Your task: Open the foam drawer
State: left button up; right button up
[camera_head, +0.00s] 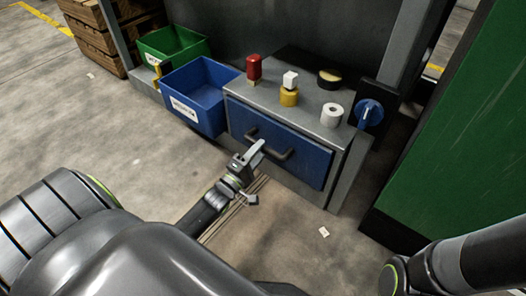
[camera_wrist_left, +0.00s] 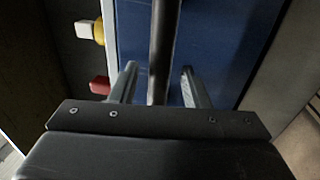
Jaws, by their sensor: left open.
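The foam drawer (camera_head: 312,163) is a blue front panel in a grey cabinet, and it looks closed and flush. Its dark bar handle (camera_head: 283,155) crosses the panel's upper part. My left gripper (camera_head: 256,150) is at the handle, hiding part of it. In the left wrist view, the handle (camera_wrist_left: 163,45) runs between the two fingers of my open left gripper (camera_wrist_left: 158,72), with a gap on each side. The blue drawer front (camera_wrist_left: 222,40) lies behind it. My right gripper is out of view; only part of that arm shows at lower right.
Blue (camera_head: 204,92) and green (camera_head: 172,42) bins stand left. A green panel (camera_head: 465,130) stands right.

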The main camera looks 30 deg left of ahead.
pick_arm(q)
jog(key=shift+b+x, duration=0.3)
jog(key=shift+x, duration=0.85)
grip_shut()
